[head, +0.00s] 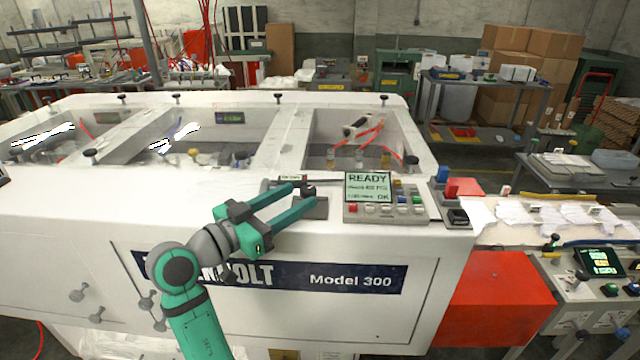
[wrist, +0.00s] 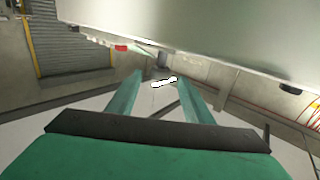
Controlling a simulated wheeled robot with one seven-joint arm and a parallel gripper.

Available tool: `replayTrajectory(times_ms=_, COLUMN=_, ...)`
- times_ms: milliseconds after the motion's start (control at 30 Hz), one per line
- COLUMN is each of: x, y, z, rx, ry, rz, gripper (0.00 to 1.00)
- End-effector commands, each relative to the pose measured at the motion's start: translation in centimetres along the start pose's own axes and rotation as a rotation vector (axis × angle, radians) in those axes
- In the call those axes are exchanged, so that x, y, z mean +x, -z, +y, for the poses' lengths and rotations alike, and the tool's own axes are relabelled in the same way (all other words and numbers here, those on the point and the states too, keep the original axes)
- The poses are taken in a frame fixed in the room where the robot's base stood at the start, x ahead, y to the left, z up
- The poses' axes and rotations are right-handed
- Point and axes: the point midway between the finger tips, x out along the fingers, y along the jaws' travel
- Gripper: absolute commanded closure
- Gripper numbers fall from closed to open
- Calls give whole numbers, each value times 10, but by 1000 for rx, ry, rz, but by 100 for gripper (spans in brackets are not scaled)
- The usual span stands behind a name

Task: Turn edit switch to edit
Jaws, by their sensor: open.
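My gripper (head: 306,194) has two teal fingers spread apart. It is open, and nothing shows held between them. In the head view its fingertips overlap a small grey box (head: 316,208) on the white machine top, just left of the panel with the READY screen (head: 369,187). A small dark knob (head: 307,190) shows between the fingertips; it may be the edit switch, but its setting cannot be read. A small label (head: 291,178) behind the fingers is too small to read. In the wrist view my gripper (wrist: 154,78) is open; no switch can be made out there.
The white machine (head: 90,210) has a row of coloured buttons (head: 385,209) under the screen. A red and a blue block (head: 444,180) stand right of it. Open bays (head: 345,130) with posts lie behind. In the wrist view a large pale surface (wrist: 200,35) fills the top.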

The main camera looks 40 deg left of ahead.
Motion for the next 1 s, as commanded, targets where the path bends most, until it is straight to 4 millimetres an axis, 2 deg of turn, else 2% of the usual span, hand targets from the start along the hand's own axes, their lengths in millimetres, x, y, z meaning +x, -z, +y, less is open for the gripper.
replayTrajectory(times_ms=300, x=57, y=0, z=1, rx=0, ry=-5, rz=-1, gripper=53)
replayTrajectory(times_ms=500, x=79, y=0, z=1, rx=-1, ry=-3, rz=-1, gripper=53)
replayTrajectory(times_ms=900, x=86, y=0, z=0, rx=0, ry=-2, rz=0, gripper=53)
replayTrajectory(times_ms=933, x=86, y=0, z=0, rx=0, ry=-2, rz=0, gripper=56)
replayTrajectory(times_ms=1000, x=86, y=0, z=0, rx=0, ry=-2, rz=0, gripper=73)
